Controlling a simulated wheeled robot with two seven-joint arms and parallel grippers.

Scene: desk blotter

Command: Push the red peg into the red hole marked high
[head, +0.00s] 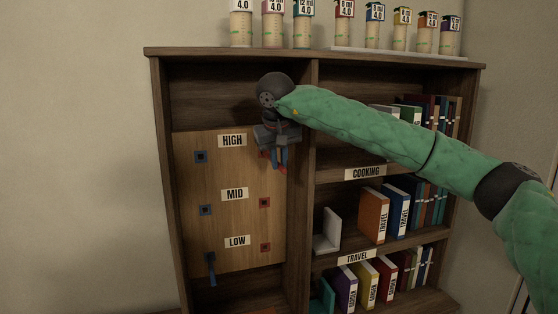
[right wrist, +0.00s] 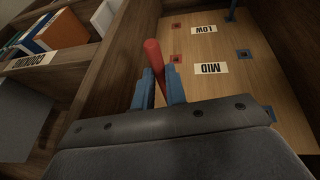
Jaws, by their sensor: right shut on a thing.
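My right gripper (head: 279,155) is shut on the red peg (head: 283,170), in front of the board's upper right. In the right wrist view, the blue fingers grip the red peg (right wrist: 152,58), which sticks out past their tips. The wooden board (head: 235,255) carries labels HIGH, MID and LOW, with blue holes left and red holes right. The red hole marked high (head: 262,154) is mostly hidden behind my gripper in the head view. The peg appears apart from the board. My left gripper is not in view.
Other red holes sit at MID (head: 264,202) and LOW (head: 265,247). A blue peg (head: 211,268) sticks out of the low blue hole. A shelf divider (head: 301,200) stands right of the board, with books (head: 374,215) beyond it. Several labelled jars (head: 272,25) stand on top.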

